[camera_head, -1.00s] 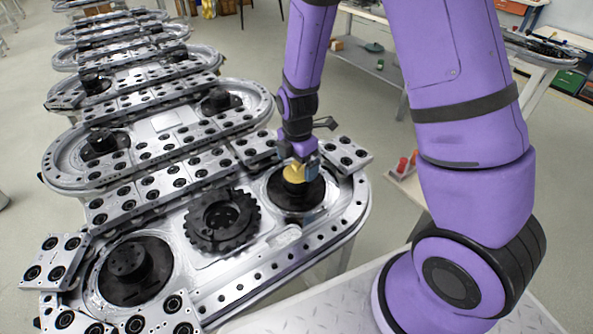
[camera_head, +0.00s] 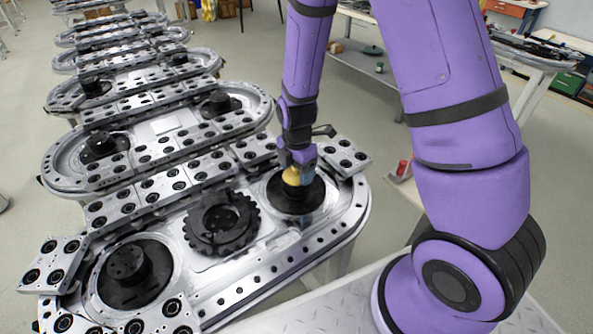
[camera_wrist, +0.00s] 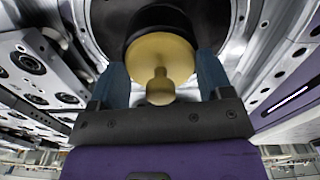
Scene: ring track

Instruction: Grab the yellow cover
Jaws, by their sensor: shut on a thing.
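The yellow cover (camera_head: 292,176) sits at the black round hub (camera_head: 296,196) at the right end of the nearest ring track. In the wrist view the yellow cover (camera_wrist: 160,58) shows as a round disc with a narrower knob towards my gripper. My gripper (camera_head: 298,170) points down over the hub and is shut on the yellow cover. In the wrist view the blue fingers of my gripper (camera_wrist: 160,82) stand on both sides of the cover. Whether the cover is clear of the hub cannot be told.
A black toothed gear (camera_head: 222,224) lies in the middle of the nearest track (camera_head: 270,270). Another black hub (camera_head: 128,270) is at its left end. Metal blocks with black rings line the far edge. More tracks stretch behind. A red item (camera_head: 402,167) stands on a side table at right.

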